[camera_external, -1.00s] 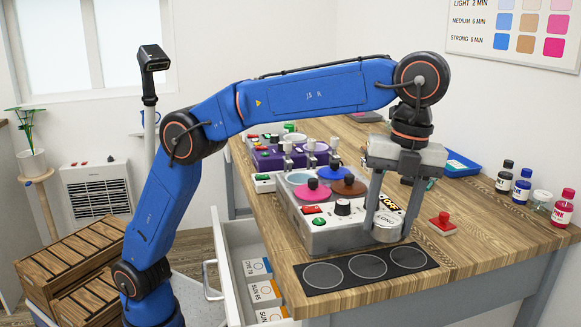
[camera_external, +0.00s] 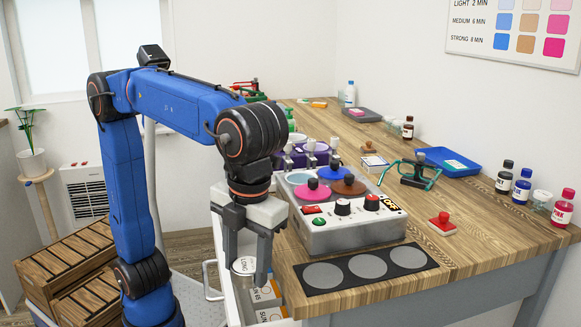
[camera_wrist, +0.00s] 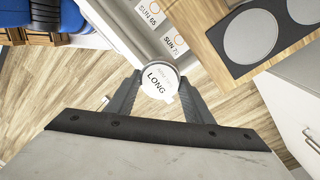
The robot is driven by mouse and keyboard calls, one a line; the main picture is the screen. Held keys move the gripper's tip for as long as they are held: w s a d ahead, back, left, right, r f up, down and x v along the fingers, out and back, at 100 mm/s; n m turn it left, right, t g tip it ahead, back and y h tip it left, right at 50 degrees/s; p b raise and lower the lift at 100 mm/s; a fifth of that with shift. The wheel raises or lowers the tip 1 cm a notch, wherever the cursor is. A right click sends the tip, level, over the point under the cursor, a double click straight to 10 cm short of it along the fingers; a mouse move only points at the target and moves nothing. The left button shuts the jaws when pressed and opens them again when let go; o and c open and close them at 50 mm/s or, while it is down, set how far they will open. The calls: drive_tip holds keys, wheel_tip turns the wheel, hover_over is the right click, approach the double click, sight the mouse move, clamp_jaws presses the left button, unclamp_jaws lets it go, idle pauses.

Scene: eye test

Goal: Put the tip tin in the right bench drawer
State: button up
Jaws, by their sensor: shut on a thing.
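A small round tin (camera_external: 245,264) with a pale top marked "LONG" is between the two fingers of my gripper (camera_external: 246,272). My gripper is shut on it and points down. The tin also shows in the wrist view (camera_wrist: 158,84), top facing the camera. The white bench drawer (camera_external: 226,290) is pulled open below the bench's left front. The tin is held in the air at the drawer, and in the wrist view it overlaps the drawer's edge. Boxes marked "SUN" (camera_external: 268,314) lie inside. My fingers hide part of the drawer.
A grey control unit (camera_external: 345,232) with knobs and coloured lids stands on the wooden bench. A black strip with grey circles (camera_external: 366,267) lies at the bench's front edge. A red button (camera_external: 442,222) and several bottles (camera_external: 522,186) are further right. Wooden crates (camera_external: 75,255) stand on the left.

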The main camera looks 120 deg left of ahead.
drive_tip(key=s+a+r+m+y, duration=0.15)
drive_tip(key=s+a+m, duration=0.65)
drive_tip(key=s+a, duration=1.3)
drive_tip(key=shift+h, duration=0.25)
drive_tip(key=f, duration=0.5)
drive_tip(key=w+f, duration=0.1)
drive_tip(key=f, duration=0.5)
drive_tip(key=a+f, duration=0.1)
drive_tip(key=f, duration=0.5)
drive_tip(key=shift+w+a+f, duration=0.1)
drive_tip(key=shift+w+f, duration=0.05)
drive_tip(key=shift+f, duration=0.1)
drive_tip(key=shift+f, duration=0.1)
drive_tip(key=o, duration=0.8)
drive_tip(key=r, duration=0.8)
drive_tip(key=w+d+r, duration=0.1)
drive_tip(key=r, duration=0.3)
drive_tip(key=shift+r, duration=0.1)
